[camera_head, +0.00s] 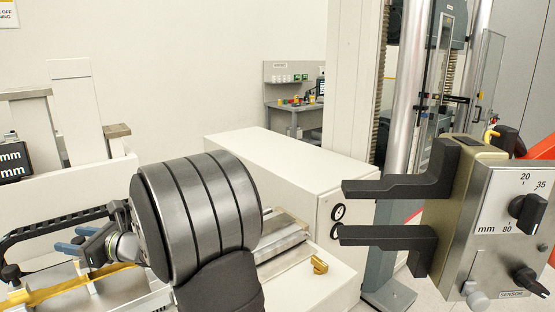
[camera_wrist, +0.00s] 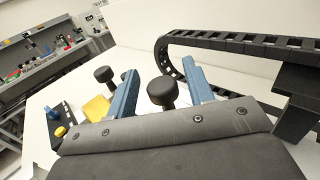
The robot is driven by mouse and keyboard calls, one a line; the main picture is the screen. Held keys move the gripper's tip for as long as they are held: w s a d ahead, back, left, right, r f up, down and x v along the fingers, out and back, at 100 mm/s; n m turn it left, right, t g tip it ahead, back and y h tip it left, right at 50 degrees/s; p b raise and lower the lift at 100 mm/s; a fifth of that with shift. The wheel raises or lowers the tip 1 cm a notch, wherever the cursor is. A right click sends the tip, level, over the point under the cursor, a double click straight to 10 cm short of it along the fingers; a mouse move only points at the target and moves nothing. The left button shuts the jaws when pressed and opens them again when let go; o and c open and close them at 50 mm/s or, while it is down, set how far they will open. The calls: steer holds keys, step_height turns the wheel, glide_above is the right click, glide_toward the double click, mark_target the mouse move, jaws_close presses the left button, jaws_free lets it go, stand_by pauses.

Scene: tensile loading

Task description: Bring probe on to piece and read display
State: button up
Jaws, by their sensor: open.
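My gripper (camera_head: 68,246) is at the lower left of the head view. Its two blue fingers also show in the wrist view (camera_wrist: 159,66), apart, with nothing held between them. A black round knob (camera_wrist: 162,93) stands beyond and between the fingers in the wrist view; contact cannot be told. A gold strip (camera_head: 50,287), perhaps the piece, lies across the metal bench below my gripper, and a yellow part (camera_wrist: 96,108) shows in the wrist view. A dark display (camera_head: 14,160) with "mm" on two lines is at the left edge; its figures are cut off. I cannot identify the probe for certain.
A black cable chain (camera_wrist: 240,42) arches close to the right finger. A second black knob (camera_wrist: 104,74) stands left of it. A dark panel with buttons (camera_wrist: 61,125) lies at the left. A boxed device with two black arms (camera_head: 397,187) and a dial stands at the right.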

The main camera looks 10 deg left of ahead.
steer(key=shift+w+a, duration=0.6)
steer(key=shift+w, duration=0.15)
stand_by(0.9)
